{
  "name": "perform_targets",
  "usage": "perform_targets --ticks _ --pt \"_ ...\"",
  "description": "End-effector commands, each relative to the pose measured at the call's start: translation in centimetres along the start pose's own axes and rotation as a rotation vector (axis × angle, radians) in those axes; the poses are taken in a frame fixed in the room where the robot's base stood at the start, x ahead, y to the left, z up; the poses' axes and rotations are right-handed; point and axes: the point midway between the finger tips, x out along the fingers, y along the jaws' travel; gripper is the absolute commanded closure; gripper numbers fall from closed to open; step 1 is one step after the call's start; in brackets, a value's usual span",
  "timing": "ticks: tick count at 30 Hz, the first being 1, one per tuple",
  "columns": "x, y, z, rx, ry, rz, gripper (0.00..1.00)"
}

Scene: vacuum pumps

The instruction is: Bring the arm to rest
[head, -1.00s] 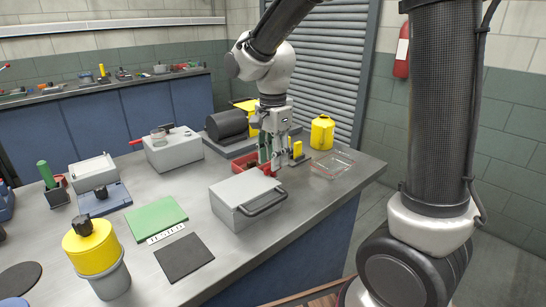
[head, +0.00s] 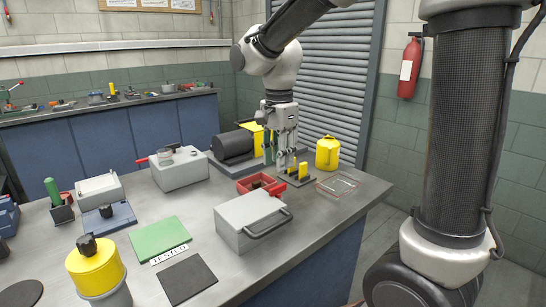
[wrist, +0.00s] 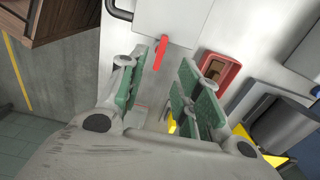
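My gripper (head: 286,164) hangs fingers-down above the far right part of the grey workbench (head: 215,243), just behind the red bin (head: 245,189). In the wrist view my gripper (wrist: 157,95) has its two green-padded fingers apart, with nothing seen held between them. A red strip (wrist: 161,53) shows beyond the fingertips, next to the edge of a pale box. The red bin also shows in the wrist view (wrist: 219,70), right of the fingers, with something brown inside.
A grey case (head: 245,220) with a dark handle stands in front of the bin. A stand with yellow pieces (head: 300,172), a yellow canister (head: 327,153) and a clear tray (head: 340,184) are to the right. A dark cylinder (head: 232,146) lies to the left.

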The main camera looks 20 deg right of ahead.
Motion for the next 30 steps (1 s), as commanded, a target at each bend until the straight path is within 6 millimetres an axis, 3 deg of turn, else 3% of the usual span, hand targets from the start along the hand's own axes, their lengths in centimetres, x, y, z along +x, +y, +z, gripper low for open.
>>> perform_targets --ticks 7,10,13,17,22,27,30 --pt "0.0 0.0 0.0 -0.095 0.0 -0.002 0.67" --pt "0.3 0.1 0.0 -0.289 0.0 -0.001 0.67" --pt "1.5 1.7 0.0 -0.559 -0.007 0.02 0.67" --pt "1.0 5.8 -1.0 -0.909 0.005 -0.009 0.67" --pt "-0.4 13.5 -3.5 -1.251 0.089 -0.09 0.67" --pt "-1.2 19.8 -5.1 -1.289 0.208 -0.158 0.67" --pt "-1.8 21.9 -5.6 -1.229 0.264 -0.19 0.67"
